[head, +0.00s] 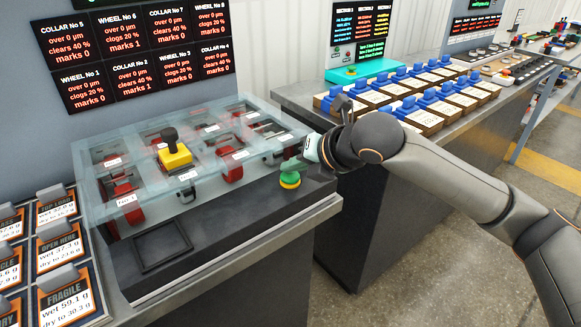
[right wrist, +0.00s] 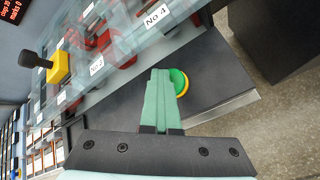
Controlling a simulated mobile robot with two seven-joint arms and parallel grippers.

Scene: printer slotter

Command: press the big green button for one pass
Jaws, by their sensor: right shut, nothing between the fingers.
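The big green button (head: 290,179) has a yellow ring and sits on the dark front ledge of the machine, near its right end. It also shows in the right wrist view (right wrist: 179,82). My right gripper (head: 287,166) has green fingers that are shut and empty. In the head view its fingertips are over the button's upper edge. In the right wrist view the fingers (right wrist: 160,78) lie just left of the button and overlap its edge. I cannot tell whether they touch it. My left gripper is not in view.
A clear cover (head: 100,190) spans red parts behind the ledge, with a yellow block and black knob (head: 174,152) on top. A square recess (head: 161,246) lies left along the ledge. Label cards (head: 62,247) stand at left. Blue-topped boxes (head: 408,108) fill the right bench.

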